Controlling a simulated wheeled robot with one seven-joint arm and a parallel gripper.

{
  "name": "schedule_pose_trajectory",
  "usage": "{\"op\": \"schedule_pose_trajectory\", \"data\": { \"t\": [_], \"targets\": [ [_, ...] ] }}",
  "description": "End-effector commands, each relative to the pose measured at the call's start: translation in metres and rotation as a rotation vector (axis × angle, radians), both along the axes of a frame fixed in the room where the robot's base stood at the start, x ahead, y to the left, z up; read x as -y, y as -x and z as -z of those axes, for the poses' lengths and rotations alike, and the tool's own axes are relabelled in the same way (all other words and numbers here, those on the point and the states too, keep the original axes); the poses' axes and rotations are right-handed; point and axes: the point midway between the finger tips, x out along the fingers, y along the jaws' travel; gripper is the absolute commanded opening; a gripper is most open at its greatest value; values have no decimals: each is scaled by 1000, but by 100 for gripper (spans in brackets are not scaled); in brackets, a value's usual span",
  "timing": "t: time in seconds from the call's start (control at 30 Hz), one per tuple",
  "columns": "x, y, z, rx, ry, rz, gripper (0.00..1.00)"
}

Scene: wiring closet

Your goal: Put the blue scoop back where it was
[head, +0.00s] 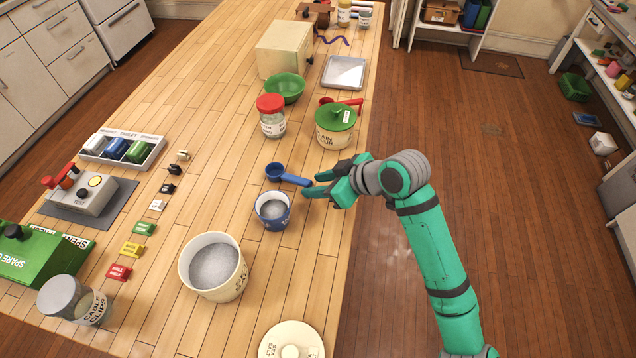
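The blue scoop (275,171) is near the middle of the counter, with its handle pointing right toward my gripper. My gripper (311,184) comes in from the right with its fingers apart. The end of the scoop's handle is at or just short of the gap between the fingertips; I cannot tell whether they touch.
A flour crock (334,138) with green lid and red scoop (350,101) stands above my gripper. A red-lidded jar (271,122) and green bowl (285,88) are nearby. Small colored clips (144,229) line the left. The counter between clips and scoop is clear.

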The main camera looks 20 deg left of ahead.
Motion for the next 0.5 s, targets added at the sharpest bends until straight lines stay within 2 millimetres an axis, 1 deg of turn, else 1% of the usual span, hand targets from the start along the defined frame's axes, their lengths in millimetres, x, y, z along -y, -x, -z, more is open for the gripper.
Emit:
{"op": "schedule_pose_trajectory", "data": {
  "t": [0.1, 0.17, 0.27, 0.5],
  "targets": [
    [1, 0, -4, 1, 0, 1, 35],
    [6, 0, -8, 1, 0, 2, 35],
    [17, 2, -19, 2, -1, 2, 35],
    [52, 7, -53, 1, 0, 1, 35]
  ]
}}
